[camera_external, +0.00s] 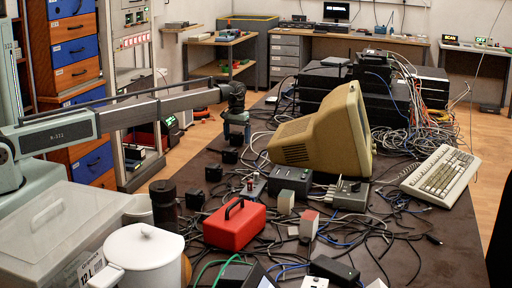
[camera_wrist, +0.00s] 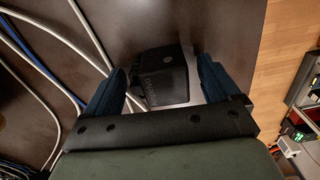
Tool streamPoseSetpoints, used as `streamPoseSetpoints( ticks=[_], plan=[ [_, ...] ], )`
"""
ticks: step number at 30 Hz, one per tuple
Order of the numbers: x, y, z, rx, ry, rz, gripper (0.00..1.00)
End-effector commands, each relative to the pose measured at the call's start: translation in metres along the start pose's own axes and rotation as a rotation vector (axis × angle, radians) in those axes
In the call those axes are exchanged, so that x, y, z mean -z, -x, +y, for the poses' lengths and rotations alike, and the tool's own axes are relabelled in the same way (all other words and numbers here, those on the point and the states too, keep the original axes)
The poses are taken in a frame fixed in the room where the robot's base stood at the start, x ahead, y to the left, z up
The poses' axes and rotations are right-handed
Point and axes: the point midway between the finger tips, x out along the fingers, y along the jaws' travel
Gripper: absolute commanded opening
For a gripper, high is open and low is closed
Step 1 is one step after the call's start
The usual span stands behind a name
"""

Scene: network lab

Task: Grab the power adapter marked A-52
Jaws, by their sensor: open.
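My gripper (camera_external: 237,128) points down over the table, left of the beige monitor. In the wrist view my gripper (camera_wrist: 160,72) is open, with its two blue fingers apart. A black power adapter (camera_wrist: 165,80) lies between the fingers.
A beige monitor (camera_external: 290,145) and a keyboard (camera_external: 440,176) stand to the right. A red box (camera_external: 235,224), a white pot (camera_external: 143,252) and a clear bin (camera_external: 50,222) are in front. Loose cables (camera_external: 405,135) cover much of the table. In the wrist view, cables (camera_wrist: 40,70) run left of the fingers.

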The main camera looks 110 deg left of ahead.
Motion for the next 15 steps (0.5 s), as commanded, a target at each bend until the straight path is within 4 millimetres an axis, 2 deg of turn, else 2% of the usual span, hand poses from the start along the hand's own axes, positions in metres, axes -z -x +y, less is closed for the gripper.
streamPoseSetpoints(
  ticks=[6, 15],
  plan=[
    [0.0, -0.0005, 0.0001, 0.0, 0.0, 0.0, 0.88],
    [-0.0001, -0.0002, 0.0001, 0.0, 0.0, 0.0, 0.6]
  ],
)
